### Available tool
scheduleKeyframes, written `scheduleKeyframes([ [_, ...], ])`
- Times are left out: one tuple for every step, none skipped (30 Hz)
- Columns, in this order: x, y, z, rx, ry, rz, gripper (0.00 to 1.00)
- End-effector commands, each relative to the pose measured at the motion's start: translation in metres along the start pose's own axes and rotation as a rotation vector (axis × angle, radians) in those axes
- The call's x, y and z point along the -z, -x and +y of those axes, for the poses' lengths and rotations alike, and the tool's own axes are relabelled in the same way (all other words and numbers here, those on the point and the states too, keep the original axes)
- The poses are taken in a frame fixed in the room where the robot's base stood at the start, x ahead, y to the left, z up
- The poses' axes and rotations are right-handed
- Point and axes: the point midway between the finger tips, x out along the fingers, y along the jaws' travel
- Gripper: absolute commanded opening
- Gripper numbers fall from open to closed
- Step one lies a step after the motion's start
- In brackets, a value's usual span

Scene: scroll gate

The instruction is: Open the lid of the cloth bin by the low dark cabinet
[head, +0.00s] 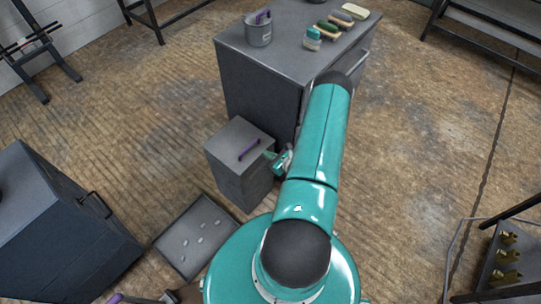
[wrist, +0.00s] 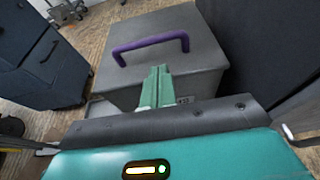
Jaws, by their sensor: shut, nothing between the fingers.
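The cloth bin (head: 239,181) is a grey box with a flat lid, standing on the floor against the low dark cabinet (head: 262,86). A purple handle (head: 249,150) lies across its lid, which looks closed. In the wrist view the purple handle (wrist: 150,45) arches over the lid (wrist: 190,22). My gripper (head: 269,156) is at the bin's right edge in the head view. In the wrist view its green fingers (wrist: 157,72) are together and empty, in front of the handle. I cannot tell whether they touch the lid.
A shallow grey tray (head: 190,265) with small pale pieces lies on the floor beside the bin. A dark cabinet (head: 60,225) stands at the left. Open floor lies at the right.

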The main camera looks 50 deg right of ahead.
Motion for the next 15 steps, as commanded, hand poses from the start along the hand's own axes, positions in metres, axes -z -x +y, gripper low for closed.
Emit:
scheduleKeyframes([
  [0.0, -0.012, 0.002, -0.005, 0.002, -0.001, 0.0],
  [0.0, -0.017, 0.002, -0.004, 0.002, 0.0, 0.0],
  [0.0, -0.025, 0.001, -0.004, 0.002, -0.001, 0.0],
  [0.0, -0.03, 0.002, -0.005, 0.002, -0.001, 0.0],
  [-0.001, -0.035, 0.002, -0.005, 0.002, -0.001, 0.0],
  [0.0, -0.041, 0.001, -0.004, 0.001, 0.0, 0.0],
  [0.0, -0.045, 0.002, -0.004, 0.001, 0.0, 0.0],
  [0.0, -0.049, 0.001, -0.004, 0.002, 0.0, 0.0],
  [0.0, -0.054, 0.002, -0.005, 0.002, 0.0, 0.0],
  [-0.001, -0.056, 0.002, -0.005, 0.002, 0.0, 0.0],
  [-0.001, -0.058, 0.001, -0.004, 0.002, -0.001, 0.0],
  [-0.001, -0.06, 0.001, -0.004, 0.002, -0.001, 0.0],
  [-0.001, -0.061, 0.001, -0.003, 0.002, -0.001, 0.0],
  [-0.001, -0.062, 0.001, -0.003, 0.002, -0.001, 0.0],
  [-0.001, -0.063, 0.001, -0.003, 0.002, -0.001, 0.0],
])
